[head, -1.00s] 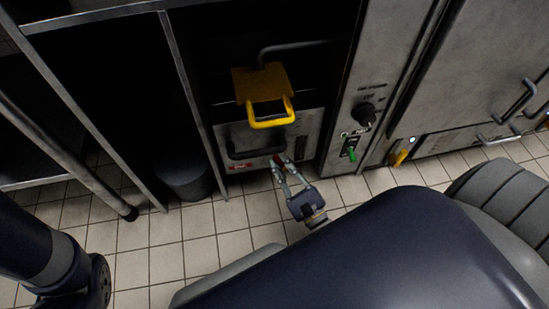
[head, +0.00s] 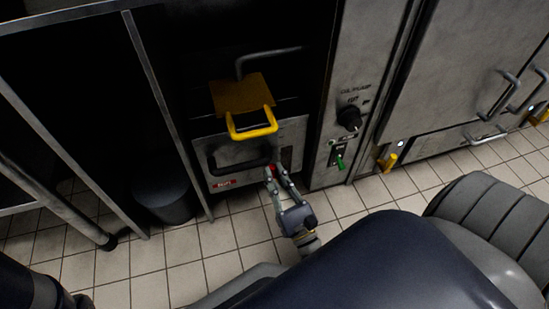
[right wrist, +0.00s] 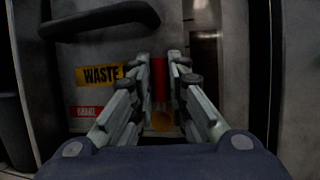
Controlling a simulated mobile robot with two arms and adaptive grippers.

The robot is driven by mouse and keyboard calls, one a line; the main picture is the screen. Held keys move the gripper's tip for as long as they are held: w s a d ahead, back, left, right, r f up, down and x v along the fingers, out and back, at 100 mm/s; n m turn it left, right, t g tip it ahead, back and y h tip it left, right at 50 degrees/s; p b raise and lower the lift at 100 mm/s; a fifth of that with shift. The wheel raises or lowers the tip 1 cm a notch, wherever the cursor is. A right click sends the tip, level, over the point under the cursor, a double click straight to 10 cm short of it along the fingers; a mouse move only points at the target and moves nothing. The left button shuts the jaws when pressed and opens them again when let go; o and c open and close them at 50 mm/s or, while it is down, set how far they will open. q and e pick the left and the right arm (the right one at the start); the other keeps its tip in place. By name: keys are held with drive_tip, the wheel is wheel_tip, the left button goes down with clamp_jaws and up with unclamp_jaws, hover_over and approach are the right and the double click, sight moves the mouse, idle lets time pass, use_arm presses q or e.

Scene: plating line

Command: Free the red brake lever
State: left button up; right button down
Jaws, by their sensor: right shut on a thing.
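The red brake lever (right wrist: 159,80) shows in the right wrist view as an upright red bar between my fingertips, in front of a grey panel. In the head view only a small red bit of the lever (head: 271,170) shows at the fingertips. My right gripper (head: 275,173) is shut on it, low on the panel; the gripper also shows in the right wrist view (right wrist: 166,75). The fingers hide part of the lever. A red "BRAKE" label (right wrist: 87,111) is left of it. My left gripper is out of view.
A black handle (head: 238,160) and a "WASTE" label (right wrist: 101,75) are left of the lever. A yellow handle (head: 252,129) juts out above. A dark slot (right wrist: 206,65) is at right. A dark bin (head: 163,198) stands left on the open tiled floor.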

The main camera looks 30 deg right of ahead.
drive_tip(key=c, duration=1.5)
unclamp_jaws()
drive_tip(key=shift+c, duration=0.2)
